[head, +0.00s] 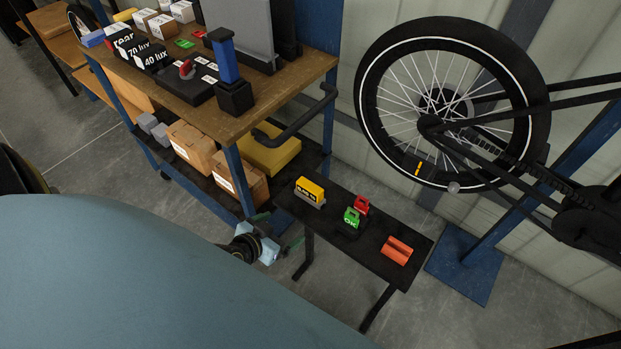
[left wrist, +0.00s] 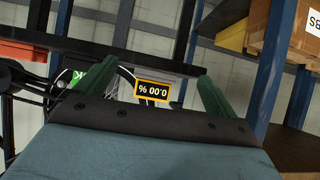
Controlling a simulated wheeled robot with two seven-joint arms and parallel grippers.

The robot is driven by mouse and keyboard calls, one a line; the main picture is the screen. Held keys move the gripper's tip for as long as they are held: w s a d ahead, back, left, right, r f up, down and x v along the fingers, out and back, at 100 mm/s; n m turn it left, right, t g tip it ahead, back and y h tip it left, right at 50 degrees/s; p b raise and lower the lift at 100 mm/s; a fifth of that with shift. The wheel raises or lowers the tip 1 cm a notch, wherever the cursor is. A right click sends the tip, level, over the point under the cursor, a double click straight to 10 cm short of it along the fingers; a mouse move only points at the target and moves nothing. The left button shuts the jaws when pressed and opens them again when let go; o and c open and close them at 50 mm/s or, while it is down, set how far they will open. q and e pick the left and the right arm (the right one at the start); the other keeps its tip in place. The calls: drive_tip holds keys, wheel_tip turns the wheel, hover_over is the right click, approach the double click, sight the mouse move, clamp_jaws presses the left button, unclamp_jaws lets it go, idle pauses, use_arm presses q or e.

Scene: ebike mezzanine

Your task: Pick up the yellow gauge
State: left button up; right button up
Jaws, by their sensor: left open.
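The yellow gauge (head: 310,188) stands on the left end of a small black table (head: 345,238), on a grey base. It has a dark display on its front. In the left wrist view the gauge (left wrist: 153,90) shows its display, reading "0.00 %" upside down, between my fingers and beyond them. My left gripper (head: 279,231) is open and empty, just off the table's near left edge, short of the gauge and apart from it. Its two green fingers (left wrist: 147,82) are spread wide in the left wrist view. My right gripper is not in view.
On the table, right of the gauge, stand a green OK block with a red part (head: 353,217) and an orange block (head: 397,250). A blue-framed workbench (head: 215,115) with boxes is at the left. A bicycle wheel (head: 452,105) is behind.

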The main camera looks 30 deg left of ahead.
use_arm(q)
drive_tip(key=t, duration=0.2)
approach(313, 186)
drive_tip(key=x, duration=0.2)
drive_tip(key=b+x, duration=0.1)
drive_tip(key=x, duration=0.1)
drive_tip(key=a+f+x, duration=0.1)
drive_tip(key=x, duration=0.1)
drive_tip(key=shift+w+a+f+b, duration=0.1)
drive_tip(key=shift+f+b, duration=0.05)
drive_tip(key=shift+b, duration=0.25)
drive_tip(key=shift+w+f, duration=0.2)
drive_tip(key=shift+w, duration=0.2)
drive_tip(key=x, duration=0.2)
drive_tip(key=b+x, duration=0.1)
drive_tip(key=x, duration=0.1)
drive_tip(key=shift+w+d+f, duration=0.1)
drive_tip(key=shift+d+f, duration=0.15)
drive_tip(key=shift+w, duration=0.1)
drive_tip(key=c, duration=1.1)
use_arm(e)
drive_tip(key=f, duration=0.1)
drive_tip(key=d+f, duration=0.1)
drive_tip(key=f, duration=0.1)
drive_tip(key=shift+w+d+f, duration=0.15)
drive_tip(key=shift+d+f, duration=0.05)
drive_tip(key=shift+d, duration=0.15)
